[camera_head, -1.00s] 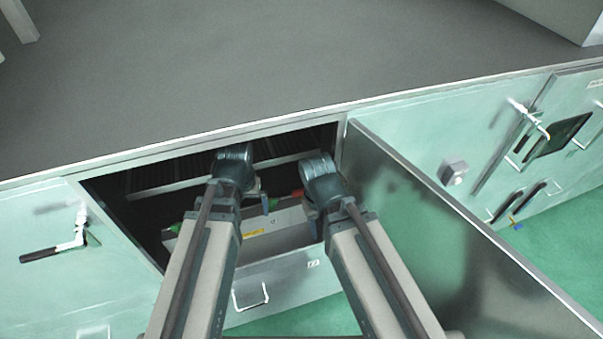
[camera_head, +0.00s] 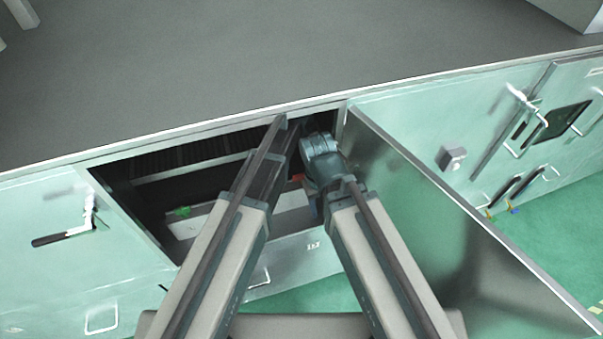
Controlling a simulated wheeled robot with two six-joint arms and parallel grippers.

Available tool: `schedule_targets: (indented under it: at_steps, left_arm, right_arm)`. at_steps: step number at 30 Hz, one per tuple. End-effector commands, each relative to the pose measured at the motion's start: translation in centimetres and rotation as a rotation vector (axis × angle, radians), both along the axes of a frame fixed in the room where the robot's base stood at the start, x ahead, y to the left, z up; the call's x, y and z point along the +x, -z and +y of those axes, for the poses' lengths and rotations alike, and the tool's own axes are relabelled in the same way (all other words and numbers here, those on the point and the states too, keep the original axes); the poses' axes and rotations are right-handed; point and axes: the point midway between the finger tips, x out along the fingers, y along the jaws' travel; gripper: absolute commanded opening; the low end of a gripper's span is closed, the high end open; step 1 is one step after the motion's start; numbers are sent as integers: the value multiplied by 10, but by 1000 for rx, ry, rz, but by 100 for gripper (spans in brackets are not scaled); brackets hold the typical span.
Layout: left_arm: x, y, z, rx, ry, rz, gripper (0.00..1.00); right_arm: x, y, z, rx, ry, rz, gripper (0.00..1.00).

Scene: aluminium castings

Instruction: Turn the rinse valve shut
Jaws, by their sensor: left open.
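Inside the open cabinet bay, a red part (camera_head: 297,178) shows just left of my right wrist, and a green part (camera_head: 184,211) shows at the left above a pale box (camera_head: 203,219). I cannot tell which of them, if either, is the rinse valve. My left gripper (camera_head: 292,140) is open, reaching into the upper right of the bay and mostly hidden by its own arm. My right gripper (camera_head: 314,207) points down near the red part, largely covered by its wrist. I cannot see whether either gripper touches anything.
An open metal door (camera_head: 440,215) stands out to the right of the bay. A grey worktop (camera_head: 260,60) lies above. The cabinet front has a black-handled lever (camera_head: 62,238) at left and a grey knob box (camera_head: 453,158) at right.

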Motion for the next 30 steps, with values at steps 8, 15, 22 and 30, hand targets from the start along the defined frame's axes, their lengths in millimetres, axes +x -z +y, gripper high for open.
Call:
schedule_targets:
  at_steps: [8, 15, 22, 30]
  left_arm:
    - [0, 32, 0, 0, 1, 0, 100]
    - [0, 62, 0, 0, 1, 0, 100]
    - [0, 72, 0, 0, 1, 0, 100]
    - [0, 70, 0, 0, 1, 0, 91]
  right_arm:
    - [0, 32, 0, -1, -6, 0, 50]
    - [0, 62, 0, -2, -9, 0, 50]
    - [0, 71, 0, -2, -8, 0, 50]
    - [0, 70, 0, -2, -8, 0, 50]
